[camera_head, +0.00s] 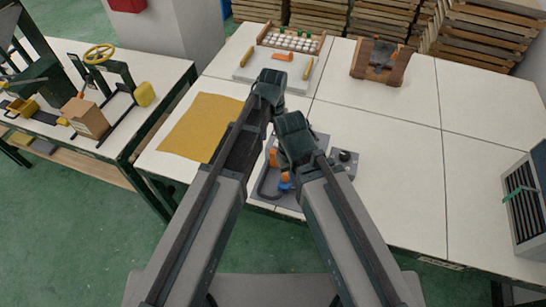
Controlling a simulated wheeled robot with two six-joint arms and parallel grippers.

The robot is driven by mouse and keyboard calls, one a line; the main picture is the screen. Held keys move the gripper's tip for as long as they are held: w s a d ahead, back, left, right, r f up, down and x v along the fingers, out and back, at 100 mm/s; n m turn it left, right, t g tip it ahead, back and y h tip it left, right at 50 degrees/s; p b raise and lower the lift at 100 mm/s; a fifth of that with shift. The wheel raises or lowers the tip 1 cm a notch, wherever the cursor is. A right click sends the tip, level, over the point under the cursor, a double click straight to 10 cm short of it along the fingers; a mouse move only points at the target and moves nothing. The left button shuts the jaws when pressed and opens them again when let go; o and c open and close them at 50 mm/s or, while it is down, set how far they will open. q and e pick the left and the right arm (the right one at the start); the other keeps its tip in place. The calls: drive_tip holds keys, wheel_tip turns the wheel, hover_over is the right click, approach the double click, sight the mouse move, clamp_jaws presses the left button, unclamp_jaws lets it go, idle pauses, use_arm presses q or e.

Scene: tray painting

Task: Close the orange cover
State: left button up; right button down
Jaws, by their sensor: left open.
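A grey box (324,145) lies on the near part of the white table, partly hidden behind my two arms. An orange part (273,158), which looks like the orange cover, shows in the gap between the arms. Its lid angle cannot be told. A small blue part (285,184) sits just below it. My left gripper (268,104) is open, at the end of the left arm, above and beyond the orange part; its fingertips are hard to make out. My right arm's dark end (294,138) is over the grey box and hides much of it; its jaws are not clear.
A yellow sheet (201,127) lies left of the arms. A grey tray (250,72) with an orange piece (283,57) and a wooden rack (268,38) are behind. A wooden block (370,72) stands back right, a slatted grey case (525,210) far right. The right table is mostly clear.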

sight(273, 151)
use_arm(q)
wheel_tip(273, 151, down, 9)
drive_tip(key=b, duration=0.8)
drive_tip(key=shift+c, duration=0.3)
clamp_jaws()
idle(0.8)
